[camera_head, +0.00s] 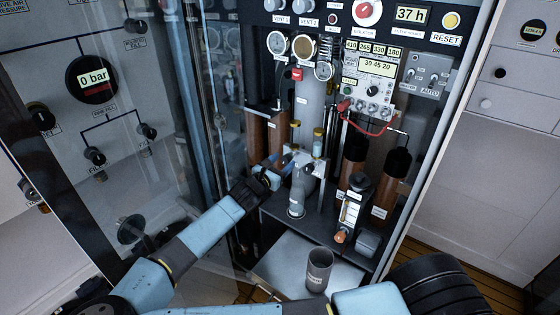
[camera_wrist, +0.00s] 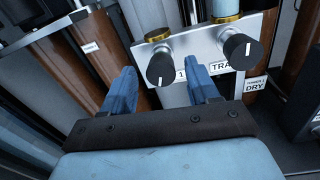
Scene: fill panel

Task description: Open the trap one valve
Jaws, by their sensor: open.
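A white pointer line on the knob looks roughly upright. My gripper (camera_wrist: 162,78) is open, with a blue finger on each side of this knob; I cannot tell whether they touch it. In the head view my gripper (camera_head: 279,167) reaches the plate from the left, and the knob is hard to make out there. A second black knob (camera_wrist: 241,50) sits to the right, outside the fingers.
A glass door (camera_head: 150,60) stands left of the cabinet. Brown cylinders (camera_head: 391,190) stand behind and to the right. A "DRY" label (camera_wrist: 255,85) is right of the plate.

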